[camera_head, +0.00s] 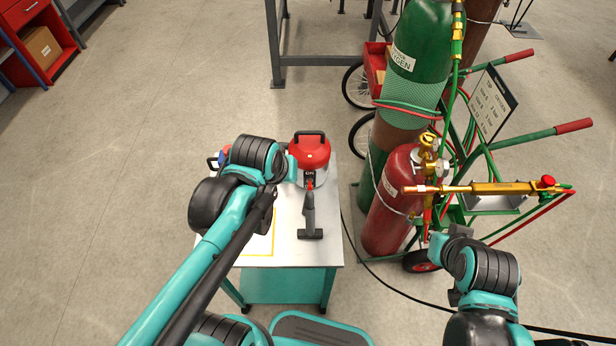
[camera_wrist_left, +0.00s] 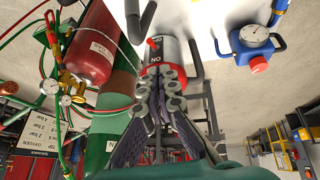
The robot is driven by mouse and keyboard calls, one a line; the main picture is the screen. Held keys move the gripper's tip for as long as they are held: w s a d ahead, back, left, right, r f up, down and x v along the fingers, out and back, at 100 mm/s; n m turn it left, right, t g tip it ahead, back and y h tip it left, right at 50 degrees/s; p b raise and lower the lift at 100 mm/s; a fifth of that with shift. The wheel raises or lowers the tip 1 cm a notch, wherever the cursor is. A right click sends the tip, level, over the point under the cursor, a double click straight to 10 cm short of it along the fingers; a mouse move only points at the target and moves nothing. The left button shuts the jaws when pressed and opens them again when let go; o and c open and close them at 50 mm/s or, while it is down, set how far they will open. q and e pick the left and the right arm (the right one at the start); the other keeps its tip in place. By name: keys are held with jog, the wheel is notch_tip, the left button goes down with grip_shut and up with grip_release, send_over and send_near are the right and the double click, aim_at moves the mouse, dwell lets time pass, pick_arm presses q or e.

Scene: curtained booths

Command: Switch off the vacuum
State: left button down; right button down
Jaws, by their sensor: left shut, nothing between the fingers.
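The vacuum (camera_head: 311,150) is a red-topped canister with a black handle, standing upright on a small table. Its front has a dark plate marked ON with a small red switch (camera_head: 310,184). In the left wrist view the vacuum (camera_wrist_left: 178,50) appears upside down, with the red switch (camera_wrist_left: 155,42) by the label. My left gripper (camera_wrist_left: 162,82) is shut and empty, its fingertips overlapping the vacuum's front in this view; I cannot tell if they touch. In the head view the left arm hides most of this gripper. My right gripper (camera_head: 437,240) is at the lower right; its fingers are unclear.
Green and red gas cylinders (camera_head: 392,205) on a trolley, with a brass torch (camera_head: 475,188), crowd the right. Open floor (camera_head: 110,140) lies left.

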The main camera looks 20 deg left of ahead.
pick_arm(q)
jog(key=w+f+n+g+p, duration=0.1)
jog(key=w+n, duration=0.1)
jog(key=w, duration=0.5)
jog(key=shift+w+d+f, duration=0.15)
jog(key=shift+w+d, duration=0.05)
jog(key=shift+w, duration=0.05)
jog(key=b, duration=0.4)
send_over(309, 184)
jog(key=a, duration=0.1)
notch_tip(309, 184, down, 9)
jog(key=f, duration=0.2)
jog(key=s+f+b, duration=0.1)
jog(key=shift+d, duration=0.3)
jog(key=shift+s+d+f, duration=0.2)
jog(key=shift+s+f, duration=0.05)
jog(key=shift+f, duration=0.2)
